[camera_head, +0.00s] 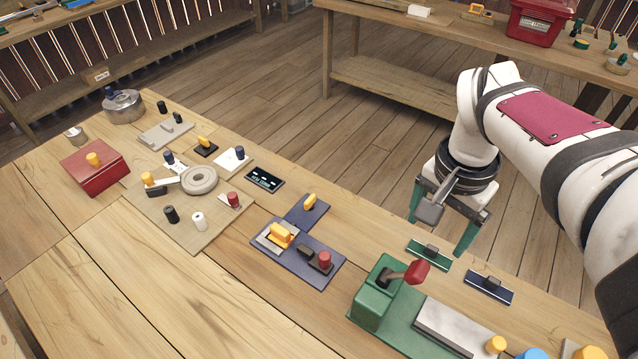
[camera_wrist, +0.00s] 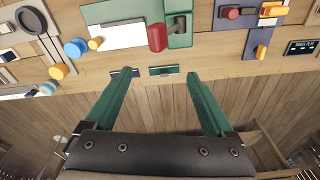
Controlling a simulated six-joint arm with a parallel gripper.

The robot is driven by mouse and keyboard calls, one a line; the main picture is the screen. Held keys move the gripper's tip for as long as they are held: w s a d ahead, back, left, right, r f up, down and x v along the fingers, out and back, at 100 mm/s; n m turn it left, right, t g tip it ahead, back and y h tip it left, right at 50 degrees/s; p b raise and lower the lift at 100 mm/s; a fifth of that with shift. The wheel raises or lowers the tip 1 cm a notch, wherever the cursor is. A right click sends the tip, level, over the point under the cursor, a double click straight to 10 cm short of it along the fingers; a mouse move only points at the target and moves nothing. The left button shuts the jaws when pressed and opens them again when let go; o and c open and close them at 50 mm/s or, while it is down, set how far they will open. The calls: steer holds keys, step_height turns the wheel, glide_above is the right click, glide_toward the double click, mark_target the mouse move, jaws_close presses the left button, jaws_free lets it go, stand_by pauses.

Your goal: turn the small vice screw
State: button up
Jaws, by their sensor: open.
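My gripper (camera_head: 438,237) is open and empty, its two green fingers pointing down above the table's back edge. In the wrist view the gripper (camera_wrist: 160,74) shows its fingers wide apart with nothing between them. A green block-and-base fixture (camera_head: 372,296) stands in front of the gripper, with a dark lever and a red handle (camera_head: 417,272). The red handle also shows in the wrist view (camera_wrist: 157,38), beyond the fingertips and apart from them. I cannot tell for certain which part is the small vice screw.
A small green plate (camera_head: 429,254) and a dark blue plate (camera_head: 489,287) lie near the gripper. A navy panel (camera_head: 275,268) with yellow and red parts is to the left. Yellow and blue knobs (camera_head: 496,344) (camera_head: 532,354) are at the front right. A red box (camera_head: 95,166) stands far left.

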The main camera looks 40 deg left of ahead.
steer(key=s+d+f+m+g+y, duration=0.1)
steer(key=s+d+m+y, duration=0.1)
steer(key=s+d, duration=0.35)
steer(key=s+d+f+m+g+y, duration=0.1)
steer(key=s+d+f+m, duration=0.15)
steer(key=s, duration=0.55)
steer(key=w+a+f+m+g+y, duration=0.1)
steer(key=w+a+m+y, duration=0.15)
steer(key=w+a, duration=0.45)
steer(key=w+a+f+m+y, duration=0.2)
steer(key=w+a+y, duration=0.2)
steer(key=w+a, duration=0.2)
steer(key=m+y, duration=0.4)
steer(key=m, duration=0.2)
glide_toward(311, 198)
steer(key=shift+t, duration=0.4)
steer(key=x, duration=1)
steer(key=shift+s+a, duration=0.15)
steer(key=shift+s, duration=0.15)
steer(key=shift+c, duration=0.3)
